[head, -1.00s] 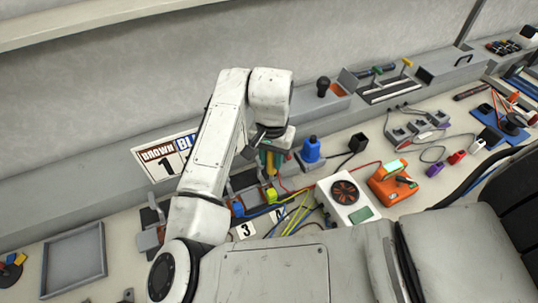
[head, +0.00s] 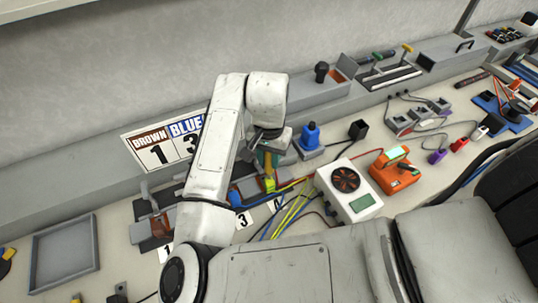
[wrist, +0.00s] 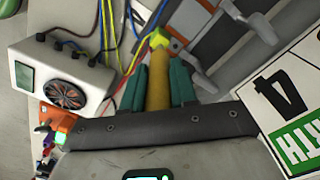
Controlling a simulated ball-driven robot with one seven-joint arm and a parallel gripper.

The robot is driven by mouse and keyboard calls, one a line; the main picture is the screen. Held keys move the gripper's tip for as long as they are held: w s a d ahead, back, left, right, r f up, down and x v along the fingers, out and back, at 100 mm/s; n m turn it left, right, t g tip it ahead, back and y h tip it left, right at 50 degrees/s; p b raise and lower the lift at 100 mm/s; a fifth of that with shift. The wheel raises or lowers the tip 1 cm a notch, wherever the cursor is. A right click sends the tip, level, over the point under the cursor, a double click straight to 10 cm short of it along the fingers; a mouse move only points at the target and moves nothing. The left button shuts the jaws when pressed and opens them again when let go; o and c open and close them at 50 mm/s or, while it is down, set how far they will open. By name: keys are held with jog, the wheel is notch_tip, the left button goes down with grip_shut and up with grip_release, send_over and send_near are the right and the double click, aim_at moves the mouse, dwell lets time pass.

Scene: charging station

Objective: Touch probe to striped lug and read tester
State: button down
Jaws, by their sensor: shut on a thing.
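My gripper (head: 268,160) has teal fingers, which flank a yellow rod-shaped handle in the wrist view (wrist: 158,82). They are shut on this yellow probe. A bright yellow-green piece (wrist: 178,40) shows at the probe's far end; I cannot tell whether it is the striped lug or whether they touch. An orange tester (head: 394,170) with a lit pale green screen stands to the right; its reading is too small to make out. It is partly seen at the wrist view's left edge (wrist: 55,122).
A white box with a fan and screen (head: 347,191) stands between gripper and tester. Red, blue and yellow-green wires (head: 290,207) run beside the gripper. Grey clamp brackets (wrist: 205,50) and number cards (wrist: 285,92) are close by. A blue-topped block (head: 311,138) stands behind right.

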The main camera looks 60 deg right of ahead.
jog(key=shift+f+b, duration=0.3)
jog(key=shift+f, duration=0.45)
dwell(1.2)
notch_tip(320, 180, up, 6)
jog(key=p, duration=0.5)
jog(key=shift+r, duration=0.15)
